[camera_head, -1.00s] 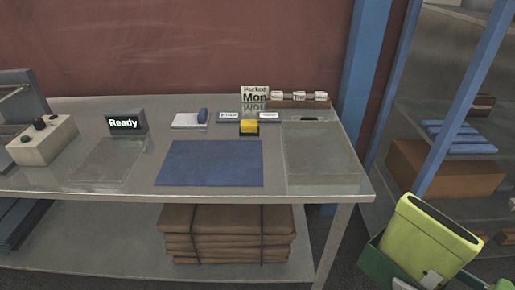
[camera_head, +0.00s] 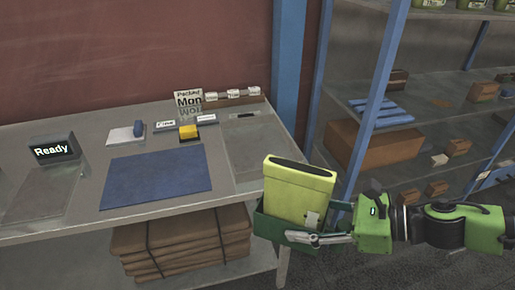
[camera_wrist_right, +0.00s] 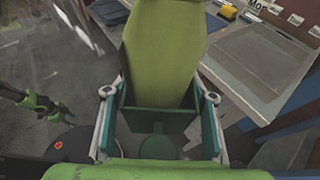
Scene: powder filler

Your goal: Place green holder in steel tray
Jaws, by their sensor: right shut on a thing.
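The dark green holder (camera_head: 268,222) is an open-topped box with a tall lime-green container (camera_head: 297,192) standing in it. My right gripper (camera_head: 318,238) is shut on the holder and holds it up in front of the table's right end. In the right wrist view the two fingers of my gripper (camera_wrist_right: 160,97) clasp the sides of the holder (camera_wrist_right: 150,121), and the lime container (camera_wrist_right: 163,50) rises from it.
A blue mat (camera_head: 155,177) lies left of the tray. A yellow-and-black block (camera_head: 188,132), cards and a "Ready" display (camera_head: 55,150) stand behind and left. A blue post (camera_head: 297,60) and a loaded shelf (camera_head: 430,110) stand to the right.

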